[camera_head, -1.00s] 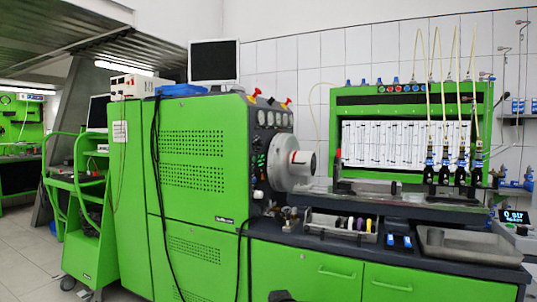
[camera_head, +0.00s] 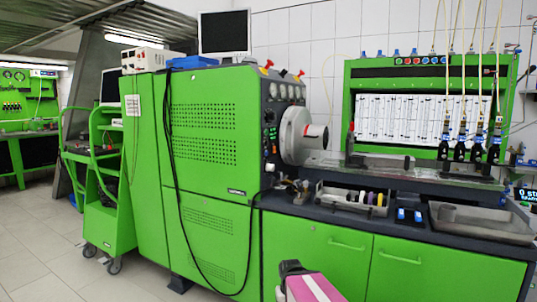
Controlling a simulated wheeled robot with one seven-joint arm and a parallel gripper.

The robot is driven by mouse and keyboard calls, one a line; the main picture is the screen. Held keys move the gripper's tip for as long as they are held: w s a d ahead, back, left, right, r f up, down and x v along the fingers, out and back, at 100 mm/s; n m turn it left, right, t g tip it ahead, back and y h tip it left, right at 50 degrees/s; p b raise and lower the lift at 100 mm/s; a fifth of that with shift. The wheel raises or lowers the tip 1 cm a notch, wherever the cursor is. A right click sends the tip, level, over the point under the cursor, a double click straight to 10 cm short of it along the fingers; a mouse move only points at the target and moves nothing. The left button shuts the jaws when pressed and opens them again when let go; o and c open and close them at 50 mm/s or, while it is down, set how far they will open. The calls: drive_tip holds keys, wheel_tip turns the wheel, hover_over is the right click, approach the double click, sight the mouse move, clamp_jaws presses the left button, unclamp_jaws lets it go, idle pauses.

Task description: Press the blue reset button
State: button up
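A row of small round coloured buttons (camera_head: 420,60) runs along the top of the green test panel at the right, with red, green and blue ones among them. They are too small to tell for sure which is the blue reset button. Small blue knobs (camera_head: 379,54) stand on the panel's top edge. A dark and pink part of my arm shows at the bottom centre, well below and left of the buttons. I see no gripper fingers.
A dark worktop (camera_head: 340,206) with a metal tray (camera_head: 480,222) and small parts lies below the panel. A large green cabinet (camera_head: 205,150) with a black cable stands left. Dark injectors with yellow hoses (camera_head: 461,140) hang at right. The floor at left is clear.

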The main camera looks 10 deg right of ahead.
clamp_jaws()
idle(1.9)
